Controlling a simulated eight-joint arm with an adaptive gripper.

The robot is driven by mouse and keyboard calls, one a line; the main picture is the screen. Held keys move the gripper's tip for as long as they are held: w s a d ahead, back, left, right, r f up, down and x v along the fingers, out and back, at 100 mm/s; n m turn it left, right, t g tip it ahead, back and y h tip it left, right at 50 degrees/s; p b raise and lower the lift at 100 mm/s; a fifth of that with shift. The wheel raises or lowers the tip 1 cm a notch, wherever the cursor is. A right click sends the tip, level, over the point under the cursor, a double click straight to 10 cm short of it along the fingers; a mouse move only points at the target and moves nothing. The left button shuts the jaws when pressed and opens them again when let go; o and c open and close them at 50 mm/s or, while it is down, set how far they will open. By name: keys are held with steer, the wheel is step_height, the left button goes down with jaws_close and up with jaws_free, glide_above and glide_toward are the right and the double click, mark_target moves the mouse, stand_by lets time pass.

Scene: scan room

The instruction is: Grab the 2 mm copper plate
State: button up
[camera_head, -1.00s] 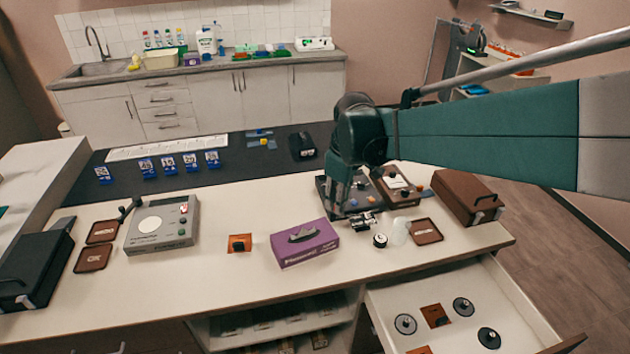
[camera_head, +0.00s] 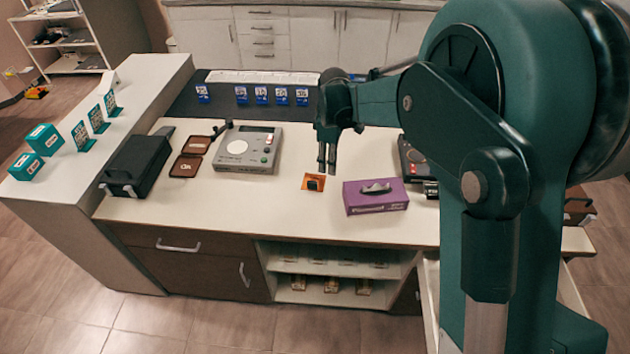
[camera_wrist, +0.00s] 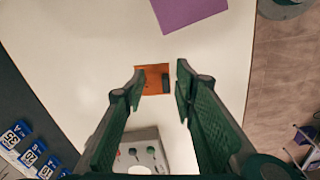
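My gripper (camera_head: 327,170) points down just above and slightly right of the plate. In the wrist view my gripper (camera_wrist: 160,76) has its two fingers apart with nothing held. I cannot tell the exact height above the plate.
The purple box (camera_head: 376,203) stands close on the right. Dark equipment (camera_head: 415,160) is partly hidden by my arm. The counter in front is clear.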

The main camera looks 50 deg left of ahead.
steer(key=n, duration=0.2)
glide_above(312, 182)
step_height(312, 182, down, 3)
steer(key=shift+w+a+f, duration=0.1)
steer(key=shift+a+f, duration=0.05)
steer(key=shift+f, duration=0.05)
steer(key=shift+f, duration=1.3)
steer(key=shift+d+f, duration=0.2)
steer(key=shift+f, duration=2.4)
jaws_close()
